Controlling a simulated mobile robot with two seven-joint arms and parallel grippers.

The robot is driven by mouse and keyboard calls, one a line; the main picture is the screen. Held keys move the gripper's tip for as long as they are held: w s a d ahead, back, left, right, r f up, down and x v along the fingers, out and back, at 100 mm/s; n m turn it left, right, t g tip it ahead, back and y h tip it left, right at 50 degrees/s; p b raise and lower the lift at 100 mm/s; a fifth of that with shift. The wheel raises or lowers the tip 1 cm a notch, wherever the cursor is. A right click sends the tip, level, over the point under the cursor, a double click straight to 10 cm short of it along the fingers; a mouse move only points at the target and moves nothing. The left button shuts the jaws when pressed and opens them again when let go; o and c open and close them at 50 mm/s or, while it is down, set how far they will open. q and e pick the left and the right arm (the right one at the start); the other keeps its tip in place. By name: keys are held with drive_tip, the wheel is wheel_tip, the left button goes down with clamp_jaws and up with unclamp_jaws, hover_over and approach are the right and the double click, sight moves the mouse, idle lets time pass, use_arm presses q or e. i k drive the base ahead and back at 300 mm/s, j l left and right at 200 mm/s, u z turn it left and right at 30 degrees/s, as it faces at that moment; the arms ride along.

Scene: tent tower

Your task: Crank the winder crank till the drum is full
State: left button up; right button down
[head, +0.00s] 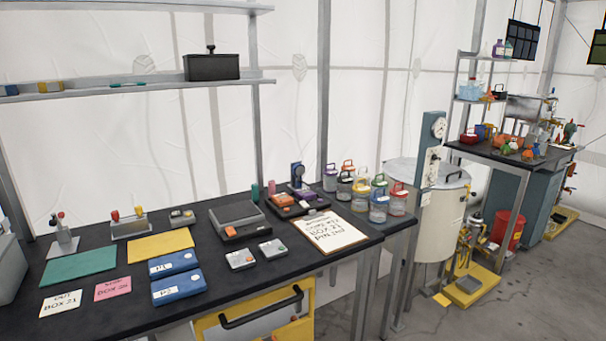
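I cannot make out a winder crank or its drum for certain. Neither of my grippers is in view.
The bench carries blue boxes (178,287), a clipboard (326,232), a grey case (238,220) and several lidded jars (378,200). A yellow drawer unit (255,318) sits below. A second table (500,152) stands at right. Grey floor (425,322) is clear in front.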

sight(300, 172)
drive_tip(key=i+l+u, duration=0.1)
drive_tip(key=i+l, duration=0.15)
drive_tip(key=i+l+u, duration=0.15)
drive_tip(key=l, duration=0.25)
drive_tip(key=i+l+u, duration=0.1)
drive_tip(key=i+l, duration=0.2)
drive_tip(key=i+l+u, duration=0.1)
drive_tip(key=l, duration=0.35)
drive_tip(key=i+l+u, duration=0.15)
drive_tip(key=i+l, duration=0.15)
drive_tip(key=i+l+u, duration=0.1)
drive_tip(key=l, duration=0.4)
